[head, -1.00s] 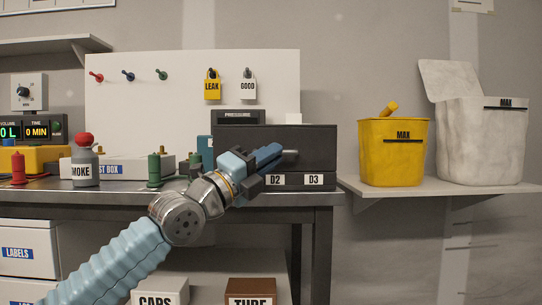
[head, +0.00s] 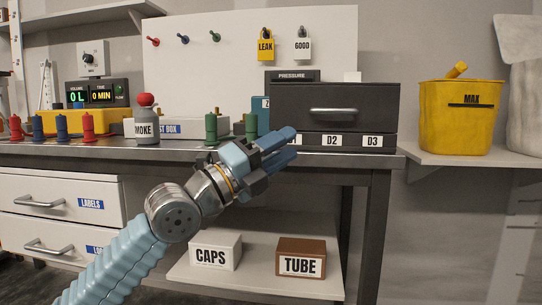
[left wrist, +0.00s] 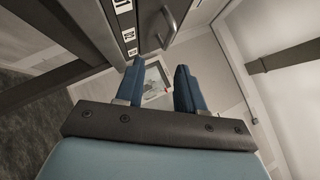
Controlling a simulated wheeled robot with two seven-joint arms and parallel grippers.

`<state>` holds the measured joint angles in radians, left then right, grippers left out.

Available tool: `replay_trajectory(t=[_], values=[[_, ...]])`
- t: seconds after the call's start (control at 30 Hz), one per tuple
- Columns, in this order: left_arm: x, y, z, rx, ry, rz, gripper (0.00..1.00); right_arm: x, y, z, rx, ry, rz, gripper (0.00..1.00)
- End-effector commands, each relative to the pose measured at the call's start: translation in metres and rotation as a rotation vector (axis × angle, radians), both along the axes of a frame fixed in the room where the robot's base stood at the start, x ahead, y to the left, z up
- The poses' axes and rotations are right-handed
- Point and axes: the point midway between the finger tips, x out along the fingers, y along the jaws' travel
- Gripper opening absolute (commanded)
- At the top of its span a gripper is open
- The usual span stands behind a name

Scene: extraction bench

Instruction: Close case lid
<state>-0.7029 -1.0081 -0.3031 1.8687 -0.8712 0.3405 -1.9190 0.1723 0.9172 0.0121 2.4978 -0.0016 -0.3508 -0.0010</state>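A dark grey box with a bar handle (head: 335,118) stands on the right end of the bench, above a low strip labelled D2 and D3. I cannot tell whether this is the case; no raised case lid shows clearly. My left gripper (head: 287,146) is in front of the box's lower left corner, left of and below the handle, and covers part of the label strip. In the left wrist view its fingers (left wrist: 160,66) are apart with nothing held between them. The handle (left wrist: 167,26) shows beyond the fingertips, apart from them. My right gripper is not in view.
A yellow MAX bin (head: 460,125) is on the right shelf. CAPS (head: 216,252) and TUBE (head: 301,260) boxes sit on the lower shelf. Space in front of the bench looks free.

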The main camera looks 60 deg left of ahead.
Motion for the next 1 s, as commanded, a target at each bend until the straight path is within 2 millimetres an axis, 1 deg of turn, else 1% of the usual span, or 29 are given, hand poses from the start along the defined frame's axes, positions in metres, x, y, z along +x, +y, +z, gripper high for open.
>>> replay_trajectory(t=[0.03, 0.13, 0.33, 0.87, 0.97, 1.0], values=[[-0.008, 0.000, -0.003, -0.001, -0.002, 0.000, 0.38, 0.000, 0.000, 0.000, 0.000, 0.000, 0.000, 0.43], [-0.019, 0.000, -0.007, 0.000, -0.003, -0.002, 0.38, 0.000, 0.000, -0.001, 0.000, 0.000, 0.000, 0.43], [-0.026, -0.001, -0.010, 0.001, -0.001, -0.002, 0.38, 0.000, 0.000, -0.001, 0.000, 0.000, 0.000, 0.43], [-0.025, -0.002, -0.009, 0.002, 0.000, -0.004, 0.38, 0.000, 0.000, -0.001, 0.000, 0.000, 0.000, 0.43], [-0.012, -0.018, -0.009, -0.004, 0.023, -0.026, 0.38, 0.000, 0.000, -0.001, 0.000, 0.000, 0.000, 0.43], [-0.002, -0.031, -0.009, -0.011, 0.044, -0.045, 0.38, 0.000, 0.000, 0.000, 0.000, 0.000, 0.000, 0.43]])
